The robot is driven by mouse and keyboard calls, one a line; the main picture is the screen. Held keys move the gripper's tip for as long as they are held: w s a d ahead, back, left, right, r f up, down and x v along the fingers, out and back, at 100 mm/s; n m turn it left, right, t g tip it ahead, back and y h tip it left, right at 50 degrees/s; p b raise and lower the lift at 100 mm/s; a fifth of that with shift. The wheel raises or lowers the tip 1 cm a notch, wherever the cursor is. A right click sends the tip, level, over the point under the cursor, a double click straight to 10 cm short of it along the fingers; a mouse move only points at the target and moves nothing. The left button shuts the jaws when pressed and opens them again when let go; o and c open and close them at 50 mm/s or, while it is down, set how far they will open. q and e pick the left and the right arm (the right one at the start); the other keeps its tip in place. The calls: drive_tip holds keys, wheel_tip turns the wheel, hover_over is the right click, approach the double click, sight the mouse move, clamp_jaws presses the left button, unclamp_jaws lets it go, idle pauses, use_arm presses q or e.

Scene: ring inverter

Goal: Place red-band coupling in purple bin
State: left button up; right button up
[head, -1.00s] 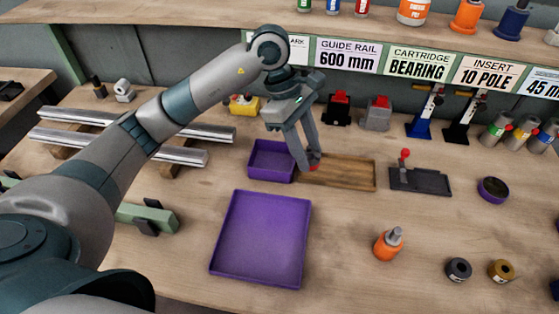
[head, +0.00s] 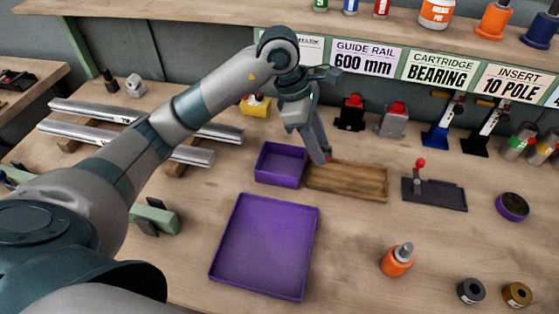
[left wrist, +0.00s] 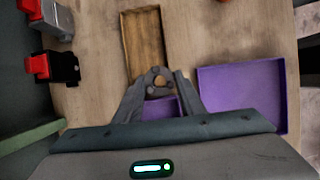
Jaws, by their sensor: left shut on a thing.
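My left gripper (head: 325,155) is shut on the red-band coupling (head: 328,158), of which only a small red part shows in the head view. In the left wrist view the coupling (left wrist: 158,82) is a grey ring-like piece between the fingertips; its red band cannot be made out there. The gripper appears above the left end of the wooden tray, just right of the small purple bin (head: 280,165). A larger, shallow purple tray (head: 265,245) lies nearer to me. Both look empty in the head view. My right gripper is out of view.
The wooden tray (head: 350,183) looks empty. A dark fixture with a red knob (head: 436,193) stands to its right. An orange bottle (head: 396,262) stands front right. Metal rails (head: 130,129) lie at left. Red-topped blocks and clamps line the back, under the shelf.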

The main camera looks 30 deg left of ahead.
use_arm(q)
drive_tip(key=a+f, duration=0.2)
drive_tip(key=a, duration=0.1)
drive_tip(key=a+f+p, duration=0.1)
drive_tip(key=a+f, duration=0.1)
drive_tip(key=a, duration=0.1)
drive_tip(key=a+f+p, duration=0.1)
drive_tip(key=a+f, duration=0.1)
drive_tip(key=a, duration=0.2)
drive_tip(key=shift+s, duration=0.2)
drive_tip(key=shift+a, duration=0.1)
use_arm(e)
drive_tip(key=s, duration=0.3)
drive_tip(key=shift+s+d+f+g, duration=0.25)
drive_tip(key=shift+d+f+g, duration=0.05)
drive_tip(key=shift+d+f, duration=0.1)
use_arm(q)
drive_tip(key=shift+f, duration=0.15)
